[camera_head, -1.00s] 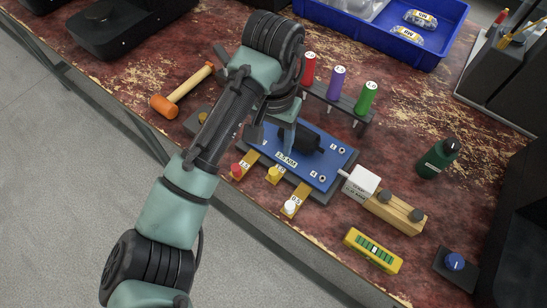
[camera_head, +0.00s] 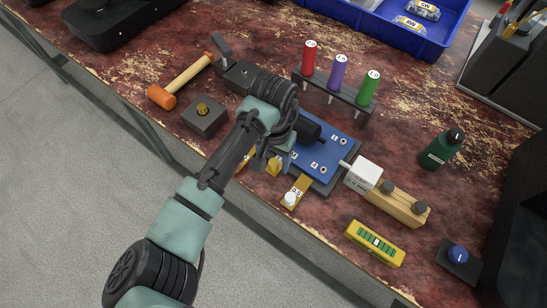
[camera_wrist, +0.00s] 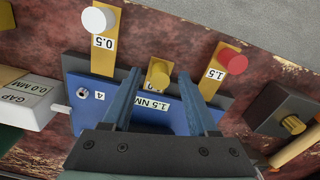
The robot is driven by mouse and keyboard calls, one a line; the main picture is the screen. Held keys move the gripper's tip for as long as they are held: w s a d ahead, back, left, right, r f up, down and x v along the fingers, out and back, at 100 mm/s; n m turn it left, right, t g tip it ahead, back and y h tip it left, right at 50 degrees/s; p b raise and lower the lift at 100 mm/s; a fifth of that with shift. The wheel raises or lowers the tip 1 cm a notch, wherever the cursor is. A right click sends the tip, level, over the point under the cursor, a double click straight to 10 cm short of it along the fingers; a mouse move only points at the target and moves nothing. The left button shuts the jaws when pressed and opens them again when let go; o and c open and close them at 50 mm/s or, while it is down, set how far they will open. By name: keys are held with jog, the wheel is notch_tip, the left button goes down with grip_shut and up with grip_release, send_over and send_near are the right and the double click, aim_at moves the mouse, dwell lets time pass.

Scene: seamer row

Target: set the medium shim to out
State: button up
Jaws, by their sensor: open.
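The shim with the yellow knob (camera_wrist: 158,75) is the middle one of three along the edge of the blue plate (camera_head: 325,160). Its label is mostly hidden. It sticks out less than the white-knobbed 0.5 shim (camera_wrist: 102,43) and the red-knobbed 1.5 shim (camera_wrist: 219,80). My gripper (camera_wrist: 159,77) is open, its fingers on either side of the yellow knob with gaps showing. In the head view the yellow knob (camera_head: 274,165) is partly visible beside my gripper, and my arm hides the red knob.
A white gap block (camera_head: 362,175) adjoins the plate's right side. A rack of red, purple and green cylinders (camera_head: 338,72) stands behind. A dark block with a brass knob (camera_head: 203,112) and a hammer (camera_head: 182,80) lie left. A yellow level (camera_head: 375,243) is in front.

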grip_shut()
dwell(1.4)
